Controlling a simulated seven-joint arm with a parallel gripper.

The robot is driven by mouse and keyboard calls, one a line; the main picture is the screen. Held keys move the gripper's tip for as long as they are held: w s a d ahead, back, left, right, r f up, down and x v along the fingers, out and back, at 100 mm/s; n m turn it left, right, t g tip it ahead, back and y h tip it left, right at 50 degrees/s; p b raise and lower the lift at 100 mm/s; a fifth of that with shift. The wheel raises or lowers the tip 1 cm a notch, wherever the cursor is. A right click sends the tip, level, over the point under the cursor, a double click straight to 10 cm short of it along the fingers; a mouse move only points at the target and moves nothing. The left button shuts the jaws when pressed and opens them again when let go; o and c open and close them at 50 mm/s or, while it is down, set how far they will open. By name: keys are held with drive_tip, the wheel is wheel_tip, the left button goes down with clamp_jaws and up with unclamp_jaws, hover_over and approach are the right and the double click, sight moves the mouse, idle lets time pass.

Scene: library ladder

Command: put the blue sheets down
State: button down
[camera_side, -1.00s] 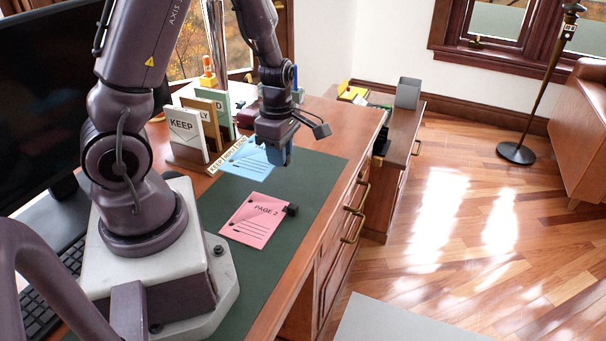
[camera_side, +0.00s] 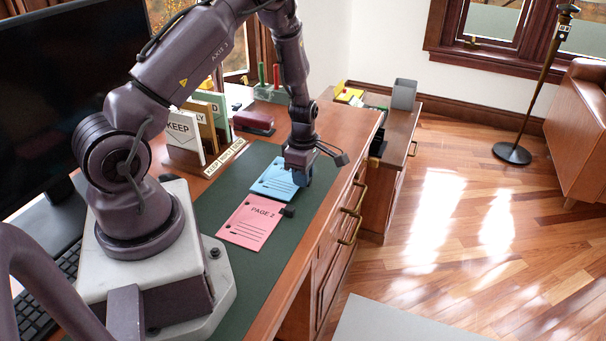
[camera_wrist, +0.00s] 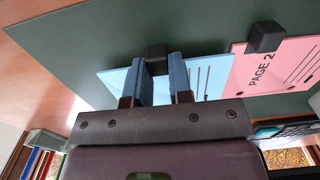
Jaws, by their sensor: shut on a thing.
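The blue sheets (camera_side: 273,178) appear flat on or just above the green desk mat (camera_side: 232,193), just behind the pink sheets; I cannot tell whether they touch it. My gripper (camera_side: 300,180) is low over their right end. In the wrist view, my blue fingers (camera_wrist: 157,66) are shut on a small black block (camera_wrist: 156,54) at the edge of the blue sheets (camera_wrist: 209,78), which are partly hidden behind the fingers. The pink sheets (camera_side: 248,222), marked PAGE 2, lie on the mat with their own black block (camera_side: 288,211).
A sorter with a white KEEP card (camera_side: 184,136) and other upright dividers stands behind and to the left. A dark red stapler (camera_side: 254,122) and a pen holder (camera_side: 269,88) are at the back. The desk's right edge is close to my gripper. The mat's near part is clear.

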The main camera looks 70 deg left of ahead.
drive_tip(key=shift+f, duration=0.6)
drive_tip(key=c, duration=1)
unclamp_jaws()
